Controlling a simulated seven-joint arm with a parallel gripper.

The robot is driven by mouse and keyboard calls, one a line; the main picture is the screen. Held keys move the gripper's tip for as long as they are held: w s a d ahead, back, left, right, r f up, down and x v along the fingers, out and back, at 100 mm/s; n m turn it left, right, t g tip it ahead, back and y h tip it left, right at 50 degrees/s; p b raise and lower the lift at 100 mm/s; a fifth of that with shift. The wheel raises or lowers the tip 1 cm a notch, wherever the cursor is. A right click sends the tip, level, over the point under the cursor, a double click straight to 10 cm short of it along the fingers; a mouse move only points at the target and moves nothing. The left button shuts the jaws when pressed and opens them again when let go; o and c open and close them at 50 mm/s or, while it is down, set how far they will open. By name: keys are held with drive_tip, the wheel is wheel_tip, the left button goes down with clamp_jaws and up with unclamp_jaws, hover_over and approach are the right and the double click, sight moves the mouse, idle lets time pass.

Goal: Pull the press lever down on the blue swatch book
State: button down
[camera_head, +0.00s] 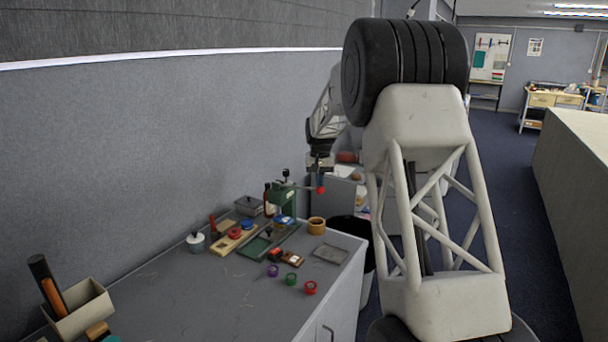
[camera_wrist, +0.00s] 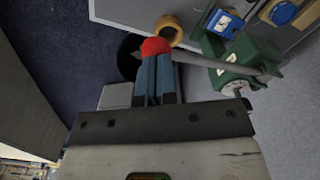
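The green press (camera_head: 284,197) stands on the grey table's far part; it also shows in the wrist view (camera_wrist: 244,52). Its grey lever (camera_wrist: 215,62) sticks out sideways and ends in a red ball knob (camera_head: 320,190), seen also in the wrist view (camera_wrist: 155,46). The blue swatch book (camera_head: 283,221) lies at the press base, and in the wrist view it is at the upper right (camera_wrist: 224,22). My gripper (camera_head: 320,176) is above the knob, its two fingers close together with only a narrow gap. The fingertips overlap the knob in the wrist view; whether they touch it I cannot tell.
A tan tape roll (camera_head: 317,225) stands right of the press. A wooden board (camera_head: 232,238) with red and blue discs lies to the left. A dark bin (camera_head: 350,229) is beyond the table's right edge.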

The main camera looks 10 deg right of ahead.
drive_tip(key=shift+f, duration=0.25)
drive_tip(key=shift+s+f, duration=0.1)
drive_tip(key=shift+f, duration=1.35)
